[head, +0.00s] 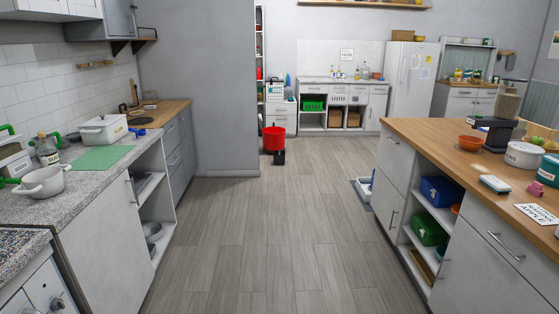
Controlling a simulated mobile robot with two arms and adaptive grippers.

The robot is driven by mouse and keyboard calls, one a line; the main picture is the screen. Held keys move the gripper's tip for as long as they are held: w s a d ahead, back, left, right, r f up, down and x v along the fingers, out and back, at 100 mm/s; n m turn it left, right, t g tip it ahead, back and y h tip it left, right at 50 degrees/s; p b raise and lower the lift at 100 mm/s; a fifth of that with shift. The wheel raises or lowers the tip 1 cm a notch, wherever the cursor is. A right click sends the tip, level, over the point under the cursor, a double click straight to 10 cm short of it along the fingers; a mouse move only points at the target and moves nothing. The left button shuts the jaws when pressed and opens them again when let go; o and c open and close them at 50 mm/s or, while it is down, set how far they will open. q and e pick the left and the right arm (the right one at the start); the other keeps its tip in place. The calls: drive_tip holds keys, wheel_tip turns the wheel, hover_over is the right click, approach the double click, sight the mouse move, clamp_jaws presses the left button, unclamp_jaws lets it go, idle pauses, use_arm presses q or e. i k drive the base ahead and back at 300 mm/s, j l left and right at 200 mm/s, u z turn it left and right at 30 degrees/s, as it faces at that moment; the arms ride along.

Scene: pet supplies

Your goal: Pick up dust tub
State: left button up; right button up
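I cannot tell for certain which thing is the dust tub; no label is readable at this size. A white round tub (523,154) with a dark mark stands on the wooden top of the island at the right. A teal tub (548,170) stands to its right, partly cut off by the picture edge. A red bucket (274,137) stands at the far end of the aisle, by the grey wall corner. Neither of my grippers is in view.
The wooden floor (240,240) between the left counter (92,165) and the island (420,130) is clear. A white tray-like thing (364,189) lies on the floor beside the island. An orange bowl (471,143) and a dark device (495,125) stand near the tubs.

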sight(279, 158)
drive_tip(key=i+u, duration=0.1)
drive_tip(key=i, duration=5.7)
drive_tip(key=i+z, duration=0.2)
drive_tip(key=i, duration=0.35)
drive_tip(key=i+j+z, duration=0.1)
drive_tip(key=i+z, duration=0.15)
drive_tip(key=i, duration=0.35)
drive_tip(key=i+j+z, duration=0.2)
drive_tip(key=i, duration=0.35)
drive_tip(key=i+z, duration=0.4)
drive_tip(key=i, duration=1.5)
drive_tip(key=i+u, duration=0.45)
drive_tip(key=i+l+u, duration=0.2)
drive_tip(key=i+u, duration=0.3)
drive_tip(key=i+l+u, duration=0.55)
drive_tip(key=u, duration=0.35)
drive_tip(key=i+l+u, duration=0.15)
drive_tip(key=u, duration=0.35)
drive_tip(key=i+l+u, duration=0.15)
drive_tip(key=u, duration=0.3)
drive_tip(key=l+u, duration=0.2)
drive_tip(key=u, duration=0.25)
drive_tip(key=i+l, duration=0.05)
